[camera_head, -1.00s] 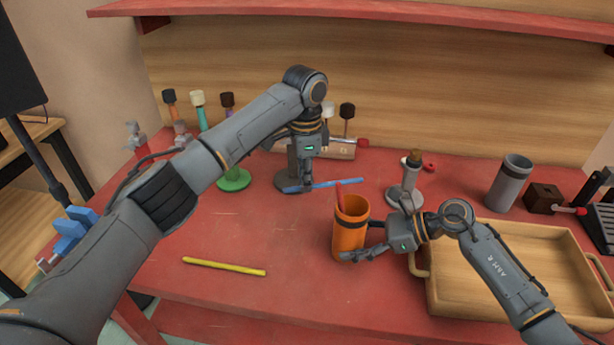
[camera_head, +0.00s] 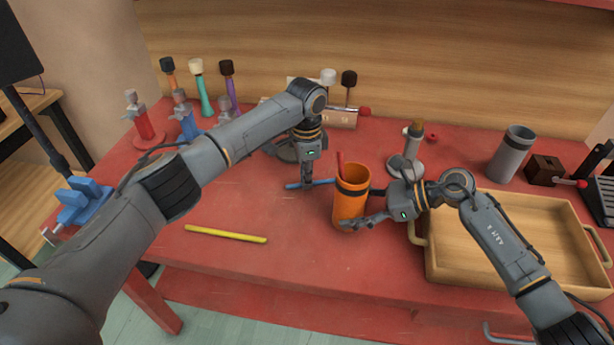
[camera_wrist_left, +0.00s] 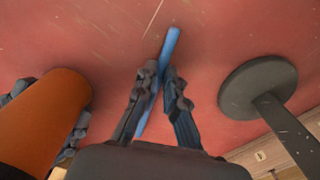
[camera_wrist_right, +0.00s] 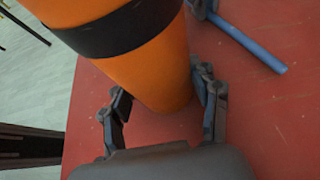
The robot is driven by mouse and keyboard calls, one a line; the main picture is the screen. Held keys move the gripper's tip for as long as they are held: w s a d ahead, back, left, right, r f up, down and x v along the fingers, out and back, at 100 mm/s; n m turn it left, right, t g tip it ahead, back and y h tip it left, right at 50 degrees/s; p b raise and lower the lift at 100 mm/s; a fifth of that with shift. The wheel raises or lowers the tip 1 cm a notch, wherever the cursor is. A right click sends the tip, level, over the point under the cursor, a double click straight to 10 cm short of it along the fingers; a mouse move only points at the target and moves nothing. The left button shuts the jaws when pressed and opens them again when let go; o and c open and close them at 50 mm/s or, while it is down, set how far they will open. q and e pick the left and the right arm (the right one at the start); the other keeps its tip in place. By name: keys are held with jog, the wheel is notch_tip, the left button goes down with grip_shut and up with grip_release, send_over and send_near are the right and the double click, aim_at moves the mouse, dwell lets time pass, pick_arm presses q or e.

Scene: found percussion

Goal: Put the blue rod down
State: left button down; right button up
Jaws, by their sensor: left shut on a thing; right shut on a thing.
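The blue rod (camera_head: 318,183) lies level at or just above the red table, left of the orange cup; whether it touches the table I cannot tell. My left gripper (camera_head: 307,184) points down and is shut on the rod. In the left wrist view the rod (camera_wrist_left: 172,48) runs out between the fingers (camera_wrist_left: 160,85). The rod also shows at the top right of the right wrist view (camera_wrist_right: 250,45).
A yellow rod (camera_head: 226,234) lies at the front left. A wooden tray (camera_head: 475,312) is at the right, with a grey cup (camera_head: 511,153) behind it. A dark round-based stand (camera_wrist_left: 258,88) is close to my left gripper. The table's front middle is clear.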

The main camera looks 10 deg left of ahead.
pick_arm(q)
jog(key=shift+f, duration=0.25)
jog(key=shift+f, duration=0.15)
jog(key=c, duration=1.4)
grip_release()
jog(key=shift+c, duration=0.2)
